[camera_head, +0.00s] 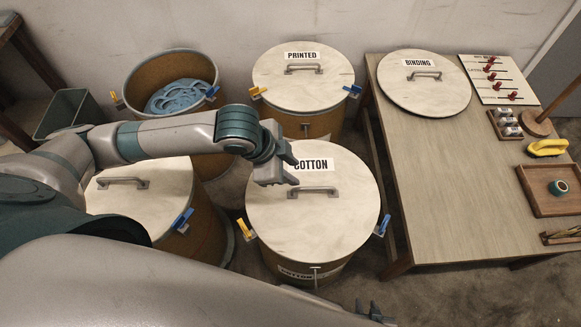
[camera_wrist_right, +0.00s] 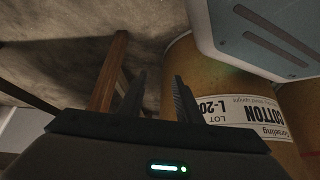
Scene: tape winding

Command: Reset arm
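My left arm reaches in from the left over the drums. Its gripper (camera_head: 289,170) is above the left part of the COTTON lid (camera_head: 320,225), beside the lid's label, with its fingers apart and nothing between them. My right gripper shows only as fingertips (camera_head: 375,312) at the bottom edge of the head view, in front of the COTTON drum. In the right wrist view its two fingers (camera_wrist_right: 160,95) are apart and empty. The COTTON drum (camera_wrist_right: 285,95) with its paper label stands to their right there.
An open drum (camera_head: 130,85) holds blue tape. The PRINTED drum lid (camera_head: 285,88) is behind, and another lidded drum (camera_head: 160,205) is at left. The table (camera_head: 435,190) carries the BINDING lid (camera_head: 440,97), a peg board (camera_head: 478,72) and a tray (camera_head: 535,200). A wooden leg (camera_wrist_right: 108,75) stands left of my right fingers.

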